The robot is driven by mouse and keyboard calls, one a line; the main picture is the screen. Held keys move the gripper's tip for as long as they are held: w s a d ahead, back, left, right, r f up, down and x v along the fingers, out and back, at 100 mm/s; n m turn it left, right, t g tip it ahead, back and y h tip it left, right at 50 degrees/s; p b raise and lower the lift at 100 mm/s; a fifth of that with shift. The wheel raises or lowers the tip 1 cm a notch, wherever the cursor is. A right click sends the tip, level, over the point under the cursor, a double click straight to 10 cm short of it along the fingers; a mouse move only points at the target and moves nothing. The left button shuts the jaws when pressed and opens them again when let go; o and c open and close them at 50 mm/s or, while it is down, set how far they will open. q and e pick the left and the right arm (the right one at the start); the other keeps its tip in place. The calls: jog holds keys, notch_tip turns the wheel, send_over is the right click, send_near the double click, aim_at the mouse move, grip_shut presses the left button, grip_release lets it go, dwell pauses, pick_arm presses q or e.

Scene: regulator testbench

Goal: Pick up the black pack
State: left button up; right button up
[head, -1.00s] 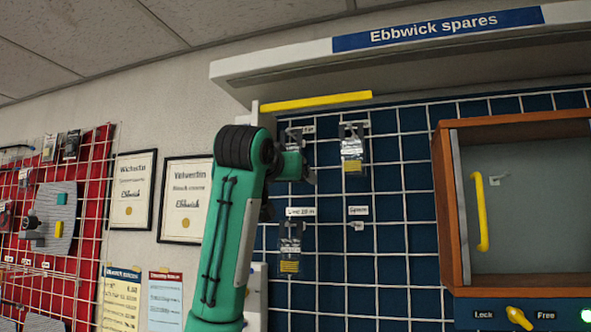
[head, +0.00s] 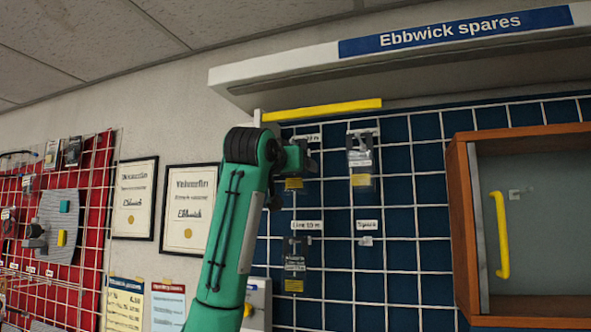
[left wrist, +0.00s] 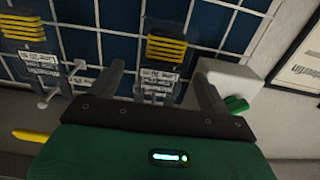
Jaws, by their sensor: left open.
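Dark packs with yellow striped lower ends hang on a blue pegboard grid. The upper-left pack (head: 293,184) is partly hidden behind my left gripper (head: 303,158) in the head view. A second pack (head: 361,160) hangs to its right, and a third (head: 295,265) hangs below. In the left wrist view, which is upside down, the upper-left pack (left wrist: 166,50) lies between the spread fingers of my left gripper (left wrist: 162,82). The gripper is open; I cannot tell whether a finger touches the pack. Another pack (left wrist: 25,32) hangs beside it. My right gripper is not in view.
A yellow bar (head: 321,110) and a white shelf edge (head: 300,75) are above the packs. A wooden-framed cabinet (head: 462,230) with a yellow handle (head: 502,235) stands to the right. A white box (left wrist: 228,80) is close to one finger. Framed certificates (head: 190,208) hang left.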

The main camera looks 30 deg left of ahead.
pick_arm(q)
jog(key=p+x, duration=0.3)
jog(key=x, duration=0.1)
jog(key=shift+w+p, duration=0.3)
jog(key=shift+p, duration=0.1)
jog(key=c, duration=1.1)
